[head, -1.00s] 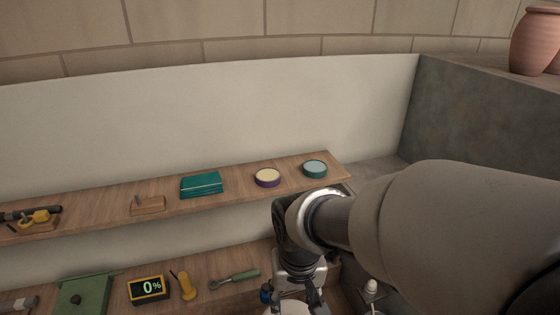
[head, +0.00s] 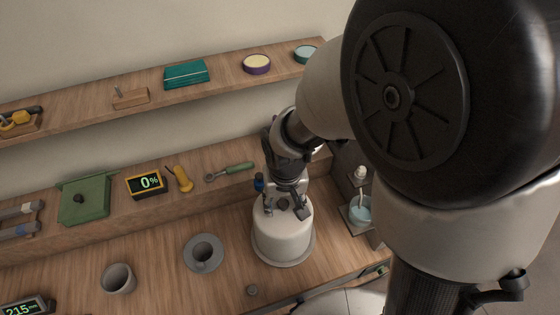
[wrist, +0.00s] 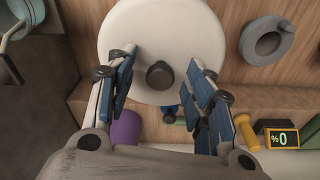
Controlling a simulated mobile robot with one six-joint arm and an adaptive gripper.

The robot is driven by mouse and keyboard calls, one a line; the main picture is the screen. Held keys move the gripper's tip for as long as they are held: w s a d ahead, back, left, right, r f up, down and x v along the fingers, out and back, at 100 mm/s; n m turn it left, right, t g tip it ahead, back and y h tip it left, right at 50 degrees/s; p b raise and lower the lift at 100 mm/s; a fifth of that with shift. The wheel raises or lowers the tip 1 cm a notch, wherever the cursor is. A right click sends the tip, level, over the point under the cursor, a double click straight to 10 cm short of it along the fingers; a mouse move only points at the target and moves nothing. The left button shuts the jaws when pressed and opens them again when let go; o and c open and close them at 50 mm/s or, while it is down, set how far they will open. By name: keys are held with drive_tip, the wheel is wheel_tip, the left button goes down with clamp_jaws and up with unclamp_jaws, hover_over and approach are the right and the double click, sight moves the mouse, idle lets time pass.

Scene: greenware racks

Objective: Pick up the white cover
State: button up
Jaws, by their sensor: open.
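The white cover (head: 283,240) is a pale, round-sided dome on a wider base, standing upright on the lower wooden bench. In the wrist view my gripper (wrist: 162,62) has one finger on each side of the knob, with visible gaps. Whether the fingertips reach down to knob height is hard to tell.
A grey ring-shaped dish (head: 203,253) and a grey cup (head: 118,279) stand left of the cover. A teal cup (head: 360,213) stands to the right. Tools and a 0% display (head: 147,184) line the raised ledge behind.

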drive_tip(key=shift+c, duration=0.4)
clamp_jaws()
idle(0.4)
